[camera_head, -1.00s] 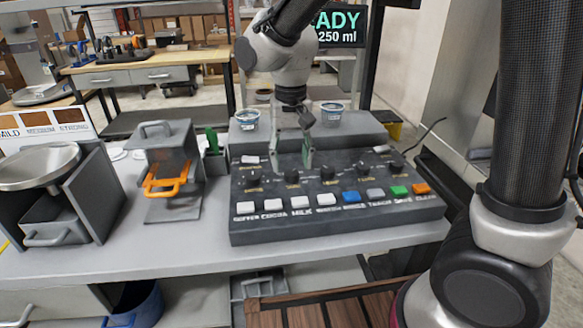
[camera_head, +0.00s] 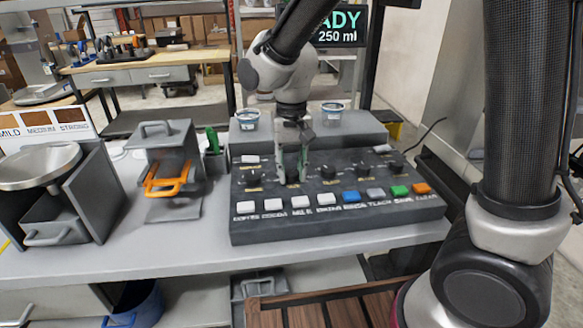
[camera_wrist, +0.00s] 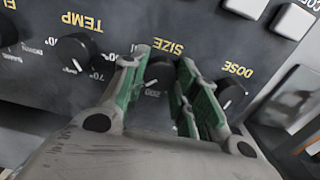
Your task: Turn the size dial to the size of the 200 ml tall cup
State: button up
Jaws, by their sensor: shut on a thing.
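The dark size dial (camera_wrist: 158,71) sits under its yellow SIZE label in the wrist view, which shows the panel upside down. My gripper (camera_wrist: 163,66) has its green-padded fingers closed on either side of the dial. In the head view my gripper (camera_head: 292,178) reaches straight down onto the dispenser panel (camera_head: 420,202), at the second knob from the left. The screen (camera_head: 338,27) reads "ADY" and "250 ml", its left part hidden by my arm.
The dose dial (camera_wrist: 231,96) and the temp dial (camera_wrist: 74,52) flank the size dial closely. A row of push buttons, one being blue (camera_head: 351,196), runs along the panel's front.

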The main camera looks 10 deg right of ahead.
aim_at(292, 172)
jog(key=shift+n, duration=0.3)
jog(key=n, duration=0.4)
jog(key=shift+n, duration=2)
jog(key=o, duration=1)
jog(key=shift+o, duration=0.2)
notch_tip(292, 172, up, 12)
